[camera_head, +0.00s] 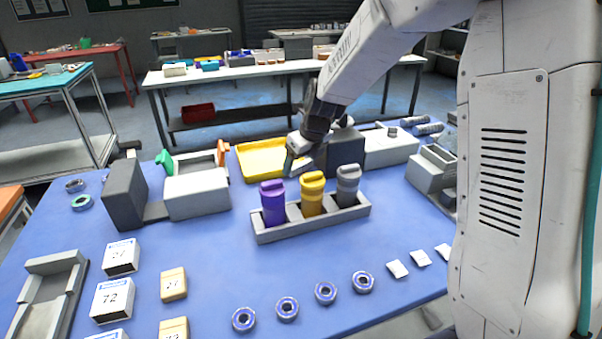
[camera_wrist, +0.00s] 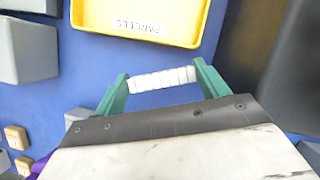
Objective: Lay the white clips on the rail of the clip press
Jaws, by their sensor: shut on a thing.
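My gripper (camera_wrist: 162,79) is shut on a white ribbed piece (camera_wrist: 163,78), held across between its teal fingertips. I cannot tell whether it is a clip. In the head view my gripper (camera_head: 297,160) is over the back middle of the blue table, beside the yellow tray and behind the bottle rack. Several flat white pieces, which look like clips (camera_head: 397,268), lie in a row at the front right. I cannot tell which fixture is the clip press; a grey stepped fixture (camera_head: 432,178) stands at the right, partly hidden by my arm.
A yellow tray (camera_wrist: 90,22) marked PARCELS lies just beyond my gripper. A grey rack (camera_head: 315,222) holds purple, yellow and grey bottles. Grey boxes (camera_head: 198,197) stand left. Rings (camera_head: 286,309), numbered boxes (camera_head: 113,298) and an empty grey holder (camera_head: 48,302) lie in front.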

